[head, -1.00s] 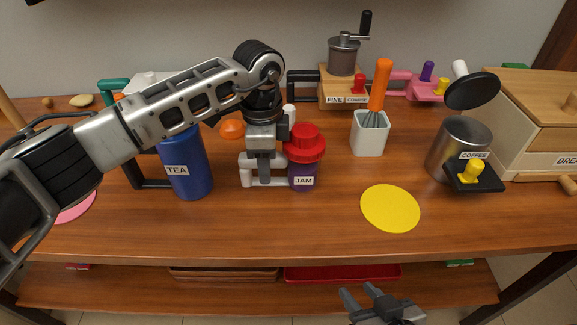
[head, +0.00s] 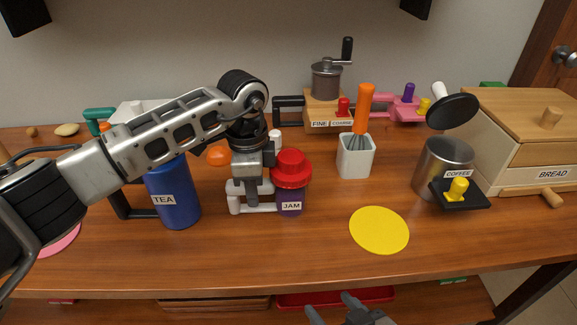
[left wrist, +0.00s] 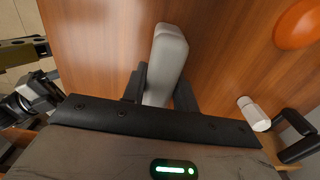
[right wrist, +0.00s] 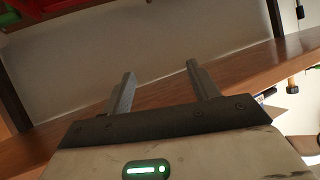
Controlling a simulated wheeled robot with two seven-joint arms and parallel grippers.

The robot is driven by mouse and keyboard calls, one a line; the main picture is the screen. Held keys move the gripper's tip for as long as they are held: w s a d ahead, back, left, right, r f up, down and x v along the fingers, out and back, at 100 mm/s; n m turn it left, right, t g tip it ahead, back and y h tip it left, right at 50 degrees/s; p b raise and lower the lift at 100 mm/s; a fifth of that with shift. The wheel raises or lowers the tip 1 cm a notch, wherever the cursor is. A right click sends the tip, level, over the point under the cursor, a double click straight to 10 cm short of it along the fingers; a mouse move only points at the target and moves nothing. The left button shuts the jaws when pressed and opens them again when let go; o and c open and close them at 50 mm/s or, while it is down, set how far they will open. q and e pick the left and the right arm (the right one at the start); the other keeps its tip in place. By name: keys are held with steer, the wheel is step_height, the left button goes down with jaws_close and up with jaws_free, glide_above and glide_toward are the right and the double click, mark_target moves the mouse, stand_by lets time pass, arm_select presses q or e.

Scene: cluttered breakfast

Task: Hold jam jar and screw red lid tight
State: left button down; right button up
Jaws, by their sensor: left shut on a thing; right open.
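The purple jam jar (head: 291,204), labelled JAM, stands upright on the table. Its red lid (head: 291,174) with a raised knob sits on top; I cannot tell how tight it is. My left gripper (head: 252,196) points down and is shut on the jar's pale handle (head: 235,203) at the jar's left side. The left wrist view shows the handle (left wrist: 166,60) between the fingers (left wrist: 160,85). My right gripper (head: 332,306) is open and empty, low in front of the table's front edge. Its spread fingers also show in the right wrist view (right wrist: 158,88).
A blue tea canister (head: 174,195) stands left of the jar under my left arm. A white whisk holder (head: 356,158), yellow disc (head: 379,230) and coffee canister (head: 440,165) are to the right. A grinder (head: 326,85) stands behind. Table between jar and disc is clear.

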steer(key=s+a+r+n+g+y, duration=0.1)
steer(key=s+a+n+g+y, duration=0.1)
steer(key=a+n+y, duration=0.6)
steer(key=s+a+r+n+g+y, duration=0.1)
steer(key=s+a+n+g+y, duration=0.2)
steer(key=a, duration=0.9)
steer(key=s+r+n+g, duration=0.4)
steer(key=r+n+g, duration=0.55)
steer(key=n, duration=0.65)
steer(key=s+r+n+g, duration=0.4)
steer(key=r+n+g, duration=0.55)
steer(key=n, duration=0.65)
steer(key=s+d+n+g+h, duration=0.3)
steer(key=d+n+h, duration=0.2)
steer(key=n+h, duration=0.25)
steer(key=m+t+h, duration=0.5)
steer(key=t, duration=1.2)
glide_toward(294, 156)
steer(key=shift+x, duration=4.65)
